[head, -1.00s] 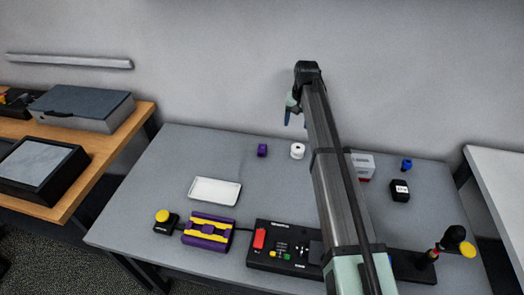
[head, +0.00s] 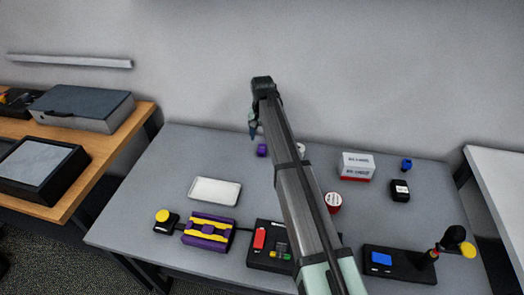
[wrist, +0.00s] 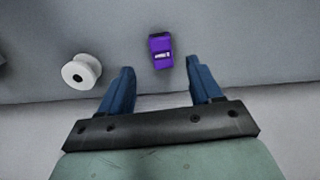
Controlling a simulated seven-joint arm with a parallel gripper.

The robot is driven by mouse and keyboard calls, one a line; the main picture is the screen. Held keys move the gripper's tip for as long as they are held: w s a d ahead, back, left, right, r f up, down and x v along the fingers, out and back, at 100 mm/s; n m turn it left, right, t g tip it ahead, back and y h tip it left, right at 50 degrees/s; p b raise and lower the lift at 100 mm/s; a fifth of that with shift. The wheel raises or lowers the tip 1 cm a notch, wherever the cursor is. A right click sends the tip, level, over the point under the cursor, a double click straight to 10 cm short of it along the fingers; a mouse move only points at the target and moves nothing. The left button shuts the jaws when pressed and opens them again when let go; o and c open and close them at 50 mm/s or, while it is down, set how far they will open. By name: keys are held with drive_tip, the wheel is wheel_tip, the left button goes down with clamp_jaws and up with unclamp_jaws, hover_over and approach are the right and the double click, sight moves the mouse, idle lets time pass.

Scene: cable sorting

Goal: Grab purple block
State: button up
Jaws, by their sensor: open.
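The purple block (head: 262,150) lies on the grey table near its back edge. In the wrist view the purple block (wrist: 160,51) is beyond my fingertips, between their lines and a little nearer the right finger. My gripper (wrist: 160,78) is open with its two blue fingers apart and nothing between them. In the head view my gripper (head: 254,133) hangs above and just behind the purple block, apart from it.
A white spool (wrist: 82,71) stands close to the block; the arm partly hides it in the head view. A white tray (head: 215,179), a red-and-white box (head: 357,166) and a red round item (head: 333,202) are also on the table. The wall is close behind.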

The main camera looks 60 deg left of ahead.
sight(262, 149)
drive_tip(key=shift+s+f, duration=0.15)
drive_tip(key=shift+f, duration=3.3)
drive_tip(key=c, duration=1.1)
